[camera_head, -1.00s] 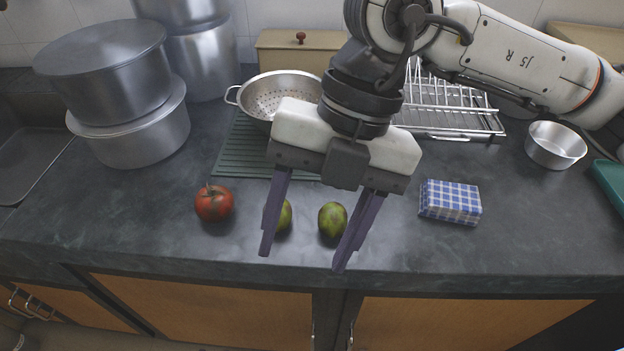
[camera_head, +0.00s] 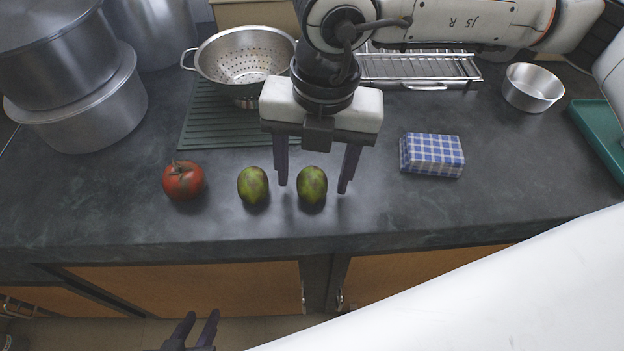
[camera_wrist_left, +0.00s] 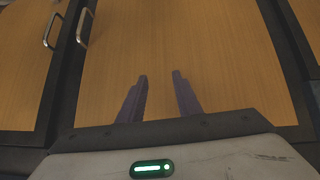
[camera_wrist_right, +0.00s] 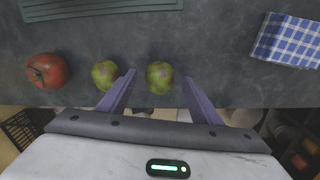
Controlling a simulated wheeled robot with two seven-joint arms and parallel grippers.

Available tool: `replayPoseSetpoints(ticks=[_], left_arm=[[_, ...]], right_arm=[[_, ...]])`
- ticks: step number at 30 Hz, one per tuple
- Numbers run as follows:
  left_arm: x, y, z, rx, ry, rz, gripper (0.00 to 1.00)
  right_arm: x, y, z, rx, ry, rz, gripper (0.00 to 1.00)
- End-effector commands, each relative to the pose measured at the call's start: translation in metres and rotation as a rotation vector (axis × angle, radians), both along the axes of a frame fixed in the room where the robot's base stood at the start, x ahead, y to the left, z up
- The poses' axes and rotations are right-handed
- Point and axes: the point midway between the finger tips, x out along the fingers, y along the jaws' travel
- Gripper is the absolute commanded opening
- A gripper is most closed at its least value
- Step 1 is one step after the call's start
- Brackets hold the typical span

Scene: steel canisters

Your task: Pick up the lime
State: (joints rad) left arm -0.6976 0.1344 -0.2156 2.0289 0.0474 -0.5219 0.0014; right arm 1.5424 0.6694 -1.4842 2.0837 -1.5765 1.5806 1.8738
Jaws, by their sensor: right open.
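Two similar green fruits with reddish patches lie on the dark counter; I cannot tell which is the lime. The left fruit (camera_head: 253,185) and the right fruit (camera_head: 312,186) lie side by side, apart. My right gripper (camera_head: 314,187) is open and empty, pointing down. In the head view the right fruit appears between its fingers, nearer the left one. The right wrist view also shows the right fruit (camera_wrist_right: 159,77) between the fingertips and the left fruit (camera_wrist_right: 105,74) outside the left finger. My left gripper (camera_head: 199,322) is open and empty, low before the cabinet doors (camera_wrist_left: 190,45).
Behind are a colander (camera_head: 245,62), green mat (camera_head: 205,125), dish rack (camera_head: 420,68) and steel bowl (camera_head: 532,87). Large pots (camera_head: 85,110) stand at left.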

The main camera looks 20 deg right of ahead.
Motion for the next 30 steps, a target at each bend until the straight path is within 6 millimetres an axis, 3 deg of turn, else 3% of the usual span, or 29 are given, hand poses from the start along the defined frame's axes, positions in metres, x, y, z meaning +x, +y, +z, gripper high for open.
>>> replayPoseSetpoints(ticks=[3, 11, 19, 26, 30], left_arm=[[0.0, 0.0, -0.002, 0.0, 0.002, 0.0, 0.31], [0.0, 0.001, -0.002, 0.002, 0.002, 0.0, 0.31], [0.0, 0.001, -0.002, 0.002, 0.001, 0.0, 0.31], [0.001, 0.001, -0.001, 0.002, -0.001, 0.001, 0.31], [0.002, 0.001, 0.001, 0.002, -0.004, 0.0, 0.31]], right_arm=[[-0.001, 0.001, -0.011, 0.001, 0.002, 0.001, 0.59], [0.0, 0.001, -0.012, 0.001, 0.0, 0.002, 0.57], [0.0, 0.001, -0.012, 0.001, 0.0, 0.002, 0.14], [0.0, 0.001, -0.011, 0.002, -0.001, 0.002, 0.14], [0.001, 0.001, 0.004, 0.003, -0.004, 0.001, 0.14]])
